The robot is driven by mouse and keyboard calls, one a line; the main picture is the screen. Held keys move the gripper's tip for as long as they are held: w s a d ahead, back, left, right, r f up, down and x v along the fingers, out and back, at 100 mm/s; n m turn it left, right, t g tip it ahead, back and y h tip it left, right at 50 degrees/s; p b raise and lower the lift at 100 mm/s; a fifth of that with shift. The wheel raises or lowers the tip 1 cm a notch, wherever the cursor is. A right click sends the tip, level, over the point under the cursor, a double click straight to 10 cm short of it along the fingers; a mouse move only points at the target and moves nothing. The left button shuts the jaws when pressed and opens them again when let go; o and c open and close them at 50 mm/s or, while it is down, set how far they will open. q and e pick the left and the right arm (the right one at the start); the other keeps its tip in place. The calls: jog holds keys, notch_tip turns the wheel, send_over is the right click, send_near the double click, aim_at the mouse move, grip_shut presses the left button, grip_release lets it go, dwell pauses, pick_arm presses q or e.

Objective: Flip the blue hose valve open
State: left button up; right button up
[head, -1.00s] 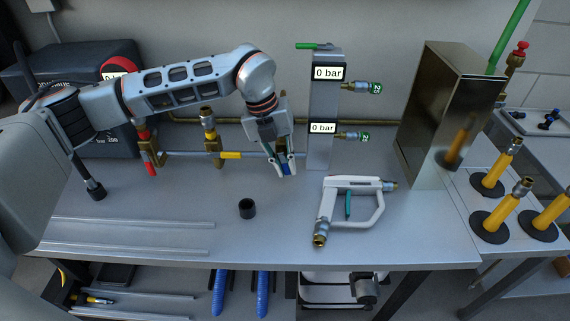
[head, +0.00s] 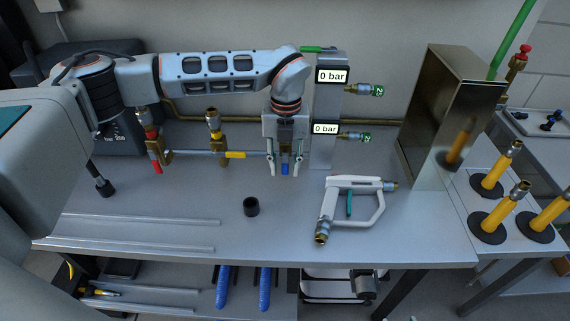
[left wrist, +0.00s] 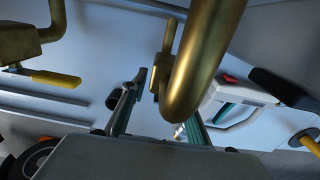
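The blue valve handle (head: 285,169) hangs down at the right end of the pipe run on the bench, beside the gauge column. My left gripper (head: 285,170) points down there with its two fingers apart, one on each side of the blue handle. I see gaps between handle and fingers, so it is not clamped. In the left wrist view the open fingers (left wrist: 160,118) show below a large brass pipe (left wrist: 205,55), with a brass valve body (left wrist: 160,75) between them. The blue handle cannot be made out there. My right gripper is out of view.
The gauge column (head: 324,105) with two "0 bar" displays stands close to the right of the gripper. A yellow valve handle (head: 236,154) and a red one (head: 157,167) are to the left.

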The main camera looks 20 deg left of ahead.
aim_at(286, 153)
pick_arm(q)
notch_tip(286, 153, up, 12)
jog(key=shift+d, duration=0.1)
dwell(0.5)
jog(key=shift+f, duration=0.1)
dwell(0.4)
